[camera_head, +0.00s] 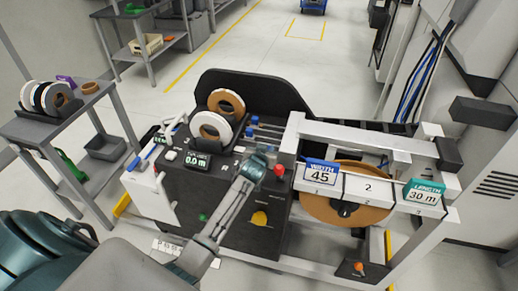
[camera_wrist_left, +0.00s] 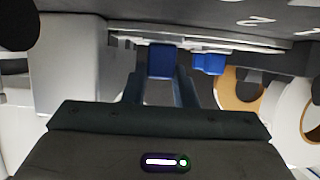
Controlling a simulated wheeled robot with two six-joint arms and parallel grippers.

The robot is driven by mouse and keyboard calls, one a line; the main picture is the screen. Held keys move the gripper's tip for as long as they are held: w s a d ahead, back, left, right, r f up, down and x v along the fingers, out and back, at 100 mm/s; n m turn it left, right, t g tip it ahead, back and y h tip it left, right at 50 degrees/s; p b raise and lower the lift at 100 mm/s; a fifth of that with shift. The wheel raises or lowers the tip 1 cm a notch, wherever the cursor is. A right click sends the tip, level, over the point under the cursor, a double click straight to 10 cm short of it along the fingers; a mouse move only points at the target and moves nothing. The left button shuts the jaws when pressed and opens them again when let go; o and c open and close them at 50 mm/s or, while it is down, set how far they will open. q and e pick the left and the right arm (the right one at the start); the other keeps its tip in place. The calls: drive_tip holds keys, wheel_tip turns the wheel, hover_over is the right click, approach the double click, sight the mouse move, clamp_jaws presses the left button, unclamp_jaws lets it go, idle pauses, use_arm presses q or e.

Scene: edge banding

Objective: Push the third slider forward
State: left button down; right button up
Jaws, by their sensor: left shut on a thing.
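The machine has a row of blue sliders on its top, behind the control panel. Two of them show in the head view, a far slider (camera_head: 255,119) and a nearer slider (camera_head: 249,132). My left gripper (camera_head: 267,153) reaches over the panel to the near end of this row and hides what lies under it. In the left wrist view my left gripper (camera_wrist_left: 161,88) is shut with a blue slider (camera_wrist_left: 161,60) between its fingers. Another blue slider (camera_wrist_left: 208,63) stands just beside it, apart from the fingers. My right gripper is not in view.
White and brown tape reels (camera_head: 211,127) stand left of the sliders. A white metal frame (camera_head: 295,140) rises on the right. A display (camera_head: 198,161) reads 0.0 m.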

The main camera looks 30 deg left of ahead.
use_arm(q)
drive_tip(key=shift+d, duration=0.1)
drive_tip(key=c, duration=1.4)
unclamp_jaws()
drive_tip(key=shift+d, duration=0.1)
drive_tip(key=shift+c, duration=0.2)
drive_tip(key=shift+d, duration=0.1)
